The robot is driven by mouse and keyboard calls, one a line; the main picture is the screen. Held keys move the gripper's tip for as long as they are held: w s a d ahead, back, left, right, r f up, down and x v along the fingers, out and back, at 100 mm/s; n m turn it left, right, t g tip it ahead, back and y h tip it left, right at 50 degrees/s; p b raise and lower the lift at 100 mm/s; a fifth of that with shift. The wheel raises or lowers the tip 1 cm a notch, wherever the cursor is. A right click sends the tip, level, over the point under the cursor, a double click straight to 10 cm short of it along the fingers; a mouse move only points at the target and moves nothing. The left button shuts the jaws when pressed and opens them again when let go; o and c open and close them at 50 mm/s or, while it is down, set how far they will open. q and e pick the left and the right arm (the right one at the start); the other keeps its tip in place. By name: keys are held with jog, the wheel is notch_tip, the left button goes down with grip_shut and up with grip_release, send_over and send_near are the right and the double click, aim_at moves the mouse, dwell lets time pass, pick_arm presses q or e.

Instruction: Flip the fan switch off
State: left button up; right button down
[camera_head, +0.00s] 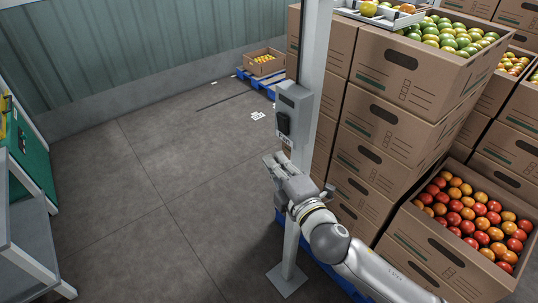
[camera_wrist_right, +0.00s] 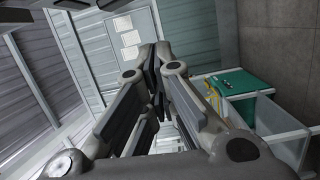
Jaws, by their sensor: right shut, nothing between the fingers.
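The fan switch box (camera_head: 294,107) is a grey box on an upright grey post (camera_head: 313,60) in the head view. A dark switch (camera_head: 284,123) sits on its front face, with a small label below. Whether the switch is up or down is too small to tell. My right gripper (camera_head: 272,160) is shut and empty, just below the switch in the picture, its fingers pointing up and left. Whether it touches the box or post I cannot tell. In the right wrist view the closed fingers (camera_wrist_right: 155,62) show, but no switch. My left gripper is not in view.
Stacked cardboard boxes (camera_head: 378,158) with tomatoes stand close to the right of the post. A small box (camera_head: 263,66) of orange fruit lies at the back. A green-topped bench (camera_head: 33,150) is at the left edge. The floor between is largely clear.

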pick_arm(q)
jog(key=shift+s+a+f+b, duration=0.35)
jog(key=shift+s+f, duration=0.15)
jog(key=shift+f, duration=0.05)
pick_arm(e)
jog(key=v, duration=0.3)
jog(key=shift+s, duration=0.35)
